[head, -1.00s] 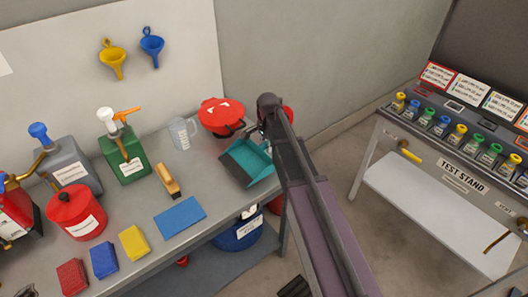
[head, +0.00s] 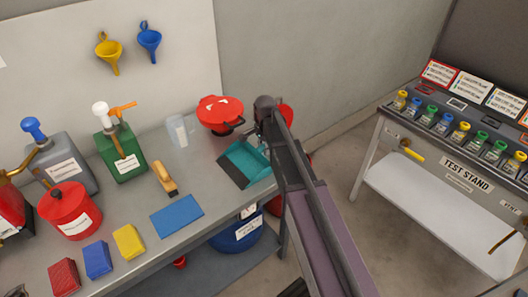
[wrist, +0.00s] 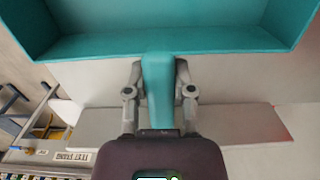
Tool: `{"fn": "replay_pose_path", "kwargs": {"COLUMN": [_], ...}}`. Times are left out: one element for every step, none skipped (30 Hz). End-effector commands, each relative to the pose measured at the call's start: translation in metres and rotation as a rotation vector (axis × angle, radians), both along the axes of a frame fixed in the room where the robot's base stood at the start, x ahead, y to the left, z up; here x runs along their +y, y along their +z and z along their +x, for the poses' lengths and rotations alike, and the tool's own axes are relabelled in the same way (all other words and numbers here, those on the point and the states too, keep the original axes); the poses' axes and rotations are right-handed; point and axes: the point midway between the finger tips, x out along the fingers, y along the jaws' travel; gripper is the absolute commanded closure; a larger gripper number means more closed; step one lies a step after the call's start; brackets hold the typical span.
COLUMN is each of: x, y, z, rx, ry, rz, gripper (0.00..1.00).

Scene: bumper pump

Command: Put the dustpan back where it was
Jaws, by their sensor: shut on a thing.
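The teal dustpan (head: 246,163) is at the right end of the grey workbench (head: 208,226), below the red lidded pot. My gripper (wrist: 159,78) is shut on its handle in the wrist view, where the dustpan's pan (wrist: 170,42) fills the top of the picture. In the head view my arm hides the handle and the fingers. I cannot tell whether the dustpan touches the bench top.
A red pot (head: 220,113) stands behind the dustpan, with a clear beaker (head: 181,131) to its left. A brush (head: 164,179) and a blue mat (head: 177,216) lie left of the dustpan. The test stand (head: 466,173) is across a floor gap at right.

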Motion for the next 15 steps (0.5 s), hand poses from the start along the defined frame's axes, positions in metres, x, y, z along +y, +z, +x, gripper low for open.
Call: {"fn": "replay_pose_path", "kwargs": {"x": [0.0002,0.0002,0.0003,0.0003,0.0004,0.0004,0.0004,0.0005,0.0005,0.0006,0.0006,0.0006,0.0006,0.0006,0.0007], "y": [-0.0006,-0.0003,-0.0001,0.0001,0.0002,0.0002,0.0002,0.0002,-0.0002,-0.0008,-0.0017,-0.0015,-0.0011,-0.0011,-0.0011], "z": [0.0,0.0,-0.0001,-0.0001,-0.0001,-0.0001,-0.0001,-0.0001,-0.0001,-0.0001,-0.0001,-0.0001,-0.0001,-0.0001,-0.0001], "rx": [0.0,0.0,0.0,0.0,0.0,0.0,0.0,0.0,0.0,0.0,0.0,0.0,0.0,0.0,0.0], "ry": [0.0,0.0,0.0,0.0,0.0,0.0,0.001,0.001,0.001,0.001,0.001,0.001,0.001,0.001,0.001], "rz": [0.0,0.0,0.0,0.0,0.0,0.0,0.0,0.0,0.0,0.0,0.0,0.0,0.0,0.0,0.0], "gripper": [1.0,1.0,1.0,1.0,1.0,1.0,1.0,1.0,1.0,1.0,1.0,0.62,0.53,0.44,0.33]}}
